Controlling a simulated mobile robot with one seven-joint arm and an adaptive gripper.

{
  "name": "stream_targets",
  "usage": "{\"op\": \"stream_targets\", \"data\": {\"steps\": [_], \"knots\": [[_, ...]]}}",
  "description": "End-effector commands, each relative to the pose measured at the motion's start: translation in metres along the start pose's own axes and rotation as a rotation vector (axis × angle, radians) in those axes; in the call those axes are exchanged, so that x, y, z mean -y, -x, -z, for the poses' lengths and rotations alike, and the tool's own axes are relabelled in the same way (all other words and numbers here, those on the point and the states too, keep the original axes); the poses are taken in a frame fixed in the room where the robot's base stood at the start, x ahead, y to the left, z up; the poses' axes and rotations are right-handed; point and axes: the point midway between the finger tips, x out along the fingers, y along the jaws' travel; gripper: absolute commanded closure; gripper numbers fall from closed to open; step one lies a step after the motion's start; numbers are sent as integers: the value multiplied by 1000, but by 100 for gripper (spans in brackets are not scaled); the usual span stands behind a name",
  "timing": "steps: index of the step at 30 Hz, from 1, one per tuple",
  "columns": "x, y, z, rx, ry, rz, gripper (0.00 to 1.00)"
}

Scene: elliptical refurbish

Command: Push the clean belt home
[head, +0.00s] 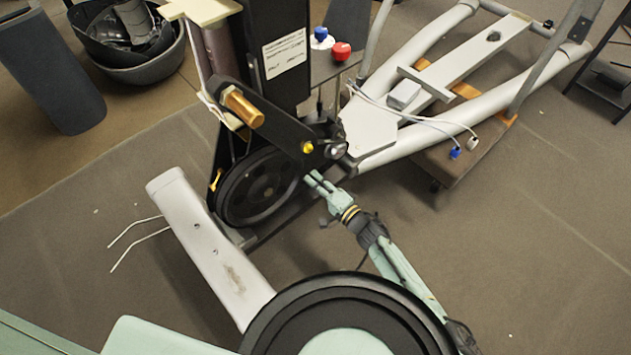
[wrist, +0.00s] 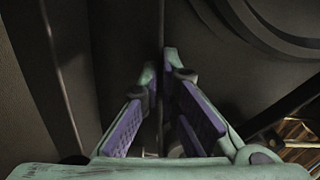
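My gripper (head: 314,181) is at the lower right of the black flywheel (head: 262,187) in the head view, below the pivot end of a black crank arm (head: 290,136). In the wrist view its two fingers with purple pads (wrist: 160,75) stand apart, with a narrow gap at the tips. A thin dark vertical edge (wrist: 163,25) shows beyond the gap; I cannot tell if it is the belt. I cannot make out the clean belt in either view. Part of a round dark wheel (wrist: 275,25) shows at the upper right of the wrist view.
The light grey frame foot (head: 205,245) lies at the left, with bent metal rods beside it. Grey rails (head: 500,100) and a cart (head: 470,150) with loose cables are at the upper right. A dark bin (head: 145,68) stands at the upper left. Floor at the lower right is clear.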

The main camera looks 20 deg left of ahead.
Motion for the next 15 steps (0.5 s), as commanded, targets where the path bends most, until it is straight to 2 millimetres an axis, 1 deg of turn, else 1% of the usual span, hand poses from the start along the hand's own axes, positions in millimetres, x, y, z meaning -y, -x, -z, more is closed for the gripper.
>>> {"op": "stream_targets", "data": {"steps": [10,11,15], "knots": [[0,-2,0,0,-1,1,100],[0,-2,0,0,-1,1,95],[0,-2,0,0,-1,1,86]]}}
